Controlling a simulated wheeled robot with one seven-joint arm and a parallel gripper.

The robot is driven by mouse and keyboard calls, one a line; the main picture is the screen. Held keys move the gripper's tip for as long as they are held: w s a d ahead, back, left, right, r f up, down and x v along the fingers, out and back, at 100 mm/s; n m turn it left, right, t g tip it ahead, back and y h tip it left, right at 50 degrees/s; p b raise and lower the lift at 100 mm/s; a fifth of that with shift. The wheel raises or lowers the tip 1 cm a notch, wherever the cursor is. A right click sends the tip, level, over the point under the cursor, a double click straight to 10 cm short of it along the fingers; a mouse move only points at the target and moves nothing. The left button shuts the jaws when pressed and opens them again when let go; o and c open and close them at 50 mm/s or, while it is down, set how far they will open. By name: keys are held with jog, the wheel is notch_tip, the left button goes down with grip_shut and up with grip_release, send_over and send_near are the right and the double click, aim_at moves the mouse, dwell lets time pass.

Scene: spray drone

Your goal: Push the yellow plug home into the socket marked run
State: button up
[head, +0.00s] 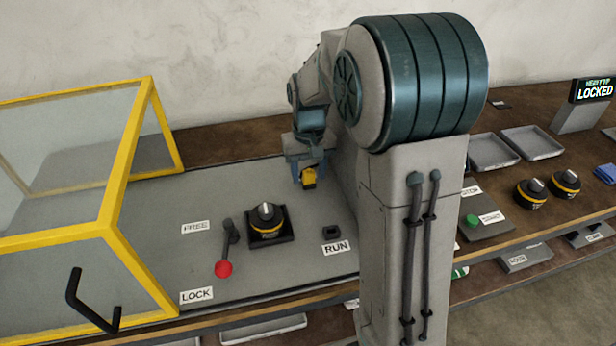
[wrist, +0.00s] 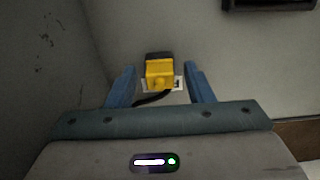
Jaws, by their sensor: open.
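The yellow plug (head: 309,178) is at the back right of the grey panel, just below my gripper (head: 303,165) in the head view. In the wrist view the yellow plug (wrist: 160,75) lies between the tips of my gripper (wrist: 159,72), with a gap to each blue finger. My gripper is open. A dark part adjoins the plug's far side, and a dark cable runs from its near side. A white label under it is mostly covered. The small black socket (head: 331,231) by the RUN label (head: 336,247) is nearer the front, apart from the plug.
A red-knobbed lever (head: 224,268) stands between the FREE and LOCK labels. A black and yellow round unit (head: 267,224) sits on a dark base left of the socket. A yellow-framed clear guard (head: 112,190) stands at left. A sign (head: 594,90) reads LOCKED.

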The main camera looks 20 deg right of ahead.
aim_at(309, 172)
dwell(0.6)
grip_shut()
jog(key=shift+r, duration=0.15)
jog(key=shift+r+p, duration=2.5)
jog(key=shift+r, duration=0.4)
